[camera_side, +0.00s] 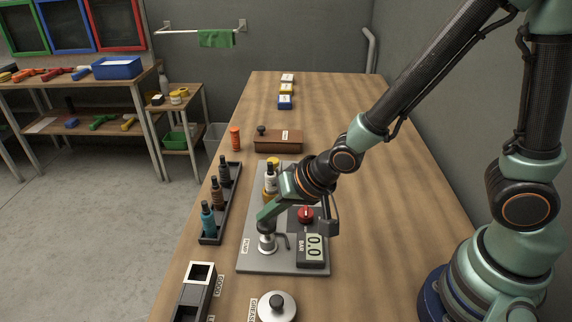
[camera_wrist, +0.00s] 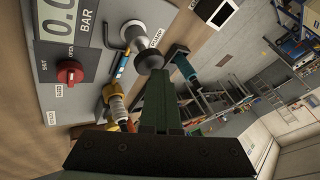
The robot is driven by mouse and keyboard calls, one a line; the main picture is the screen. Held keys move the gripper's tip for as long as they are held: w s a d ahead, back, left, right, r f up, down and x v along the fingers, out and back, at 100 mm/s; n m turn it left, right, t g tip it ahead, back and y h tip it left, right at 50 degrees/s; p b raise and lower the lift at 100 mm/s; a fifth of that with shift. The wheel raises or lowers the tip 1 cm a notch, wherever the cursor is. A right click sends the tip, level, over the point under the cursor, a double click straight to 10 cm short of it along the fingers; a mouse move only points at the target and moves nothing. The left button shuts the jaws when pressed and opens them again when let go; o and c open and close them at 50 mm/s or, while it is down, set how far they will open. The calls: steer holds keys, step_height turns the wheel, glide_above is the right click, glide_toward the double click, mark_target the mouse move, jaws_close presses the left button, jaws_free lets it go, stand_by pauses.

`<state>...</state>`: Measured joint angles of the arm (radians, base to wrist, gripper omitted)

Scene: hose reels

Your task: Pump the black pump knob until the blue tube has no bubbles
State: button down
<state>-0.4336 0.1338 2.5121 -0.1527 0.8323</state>
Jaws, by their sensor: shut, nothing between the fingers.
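The pump stands on a grey plate (camera_side: 285,262), with its silver body (camera_side: 267,244) visible in the side view. In the wrist view its dark round knob (camera_wrist: 150,62) is just beyond my fingertips.
A gauge (camera_side: 314,246) reads 0.0 BAR. A red valve knob (camera_side: 306,214) sits behind it. A black tray of bottles (camera_side: 209,236) stands left of the plate. A round lidded pot (camera_side: 277,307) and an open-topped box (camera_side: 196,289) are in front.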

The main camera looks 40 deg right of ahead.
mark_target(269, 224)
steer(key=shift+r, duration=0.8)
steer(key=shift+r, duration=2.5)
steer(key=s+d+r+n+h, duration=0.1)
steer(key=s+d+r+n, duration=0.1)
steer(key=d, duration=0.6)
steer(key=s+d+r+n+g+h, duration=0.1)
steer(key=s+d+r+n+h, duration=0.1)
steer(key=s+d+r, duration=0.3)
steer(key=d+r, duration=0.2)
steer(key=d, duration=0.1)
steer(key=shift+d+r+n, duration=0.15)
steer(key=shift+d+n, duration=0.15)
